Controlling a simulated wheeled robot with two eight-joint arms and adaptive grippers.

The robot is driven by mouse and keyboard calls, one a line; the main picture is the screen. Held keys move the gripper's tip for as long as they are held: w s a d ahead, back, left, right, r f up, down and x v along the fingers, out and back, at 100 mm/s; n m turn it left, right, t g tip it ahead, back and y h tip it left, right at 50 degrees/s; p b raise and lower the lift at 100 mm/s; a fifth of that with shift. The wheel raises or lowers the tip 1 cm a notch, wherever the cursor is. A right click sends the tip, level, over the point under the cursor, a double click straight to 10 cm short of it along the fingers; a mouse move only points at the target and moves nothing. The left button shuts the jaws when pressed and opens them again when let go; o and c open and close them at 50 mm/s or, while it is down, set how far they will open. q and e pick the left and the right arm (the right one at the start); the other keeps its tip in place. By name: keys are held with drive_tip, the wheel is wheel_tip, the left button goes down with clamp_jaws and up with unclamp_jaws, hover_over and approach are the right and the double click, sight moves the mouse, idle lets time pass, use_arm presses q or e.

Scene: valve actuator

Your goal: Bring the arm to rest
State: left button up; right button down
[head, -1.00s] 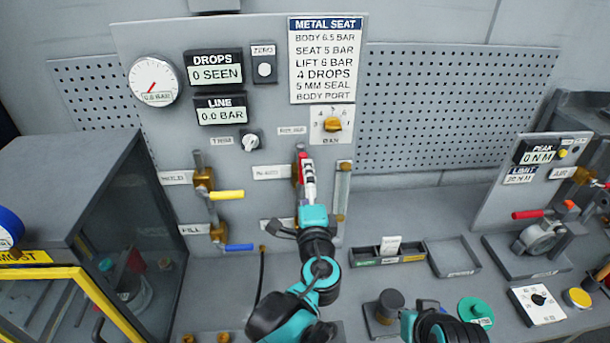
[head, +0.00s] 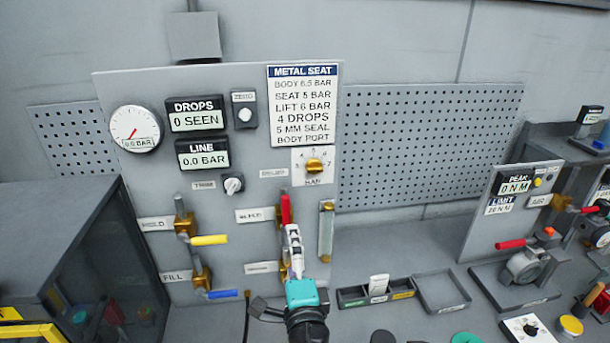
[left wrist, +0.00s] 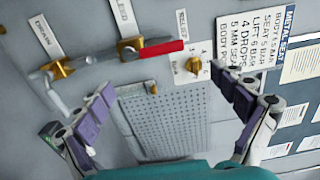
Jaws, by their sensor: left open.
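My left gripper (head: 292,238) is in front of the grey panel (head: 245,170), just below the red handle (head: 286,207) of the bleed valve in the head view. In the left wrist view the left gripper (left wrist: 170,103) has its purple-padded fingers spread wide with nothing between them. The red handle (left wrist: 160,50) and its brass bleed valve (left wrist: 130,48) lie beyond the fingers, apparently clear of them. The brass drain valve (left wrist: 62,68) is at the left of that view. My right gripper is not in view.
Yellow (head: 208,240) and blue (head: 221,294) valve handles stick out left of my arm. A clear tube (head: 326,232) is close on the right. A small divided tray (head: 376,291) and an empty tray (head: 442,291) stand on the bench. A dark cabinet (head: 60,240) fills the left.

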use_arm(q)
drive_tip(key=s+a+f+n+g+y+b, duration=0.2)
drive_tip(key=a+f+n+g+b, duration=0.25)
drive_tip(key=a+f, duration=0.55)
drive_tip(key=s+a+f+n+g+h+b, duration=0.1)
drive_tip(key=s+f+n+g+h+b, duration=0.1)
drive_tip(key=f, duration=0.7)
drive_tip(key=s+a+f+n+g+h+b, duration=0.2)
drive_tip(key=s+f+n+g+h+b, duration=0.1)
drive_tip(key=s+f+n+b, duration=0.4)
wheel_tip(320, 180, down, 4)
drive_tip(key=s+n+g, duration=0.1)
drive_tip(key=s+n, duration=0.1)
drive_tip(key=shift+s+a+r, duration=0.15)
drive_tip(key=shift+s+r, duration=0.05)
drive_tip(key=shift+s, duration=0.15)
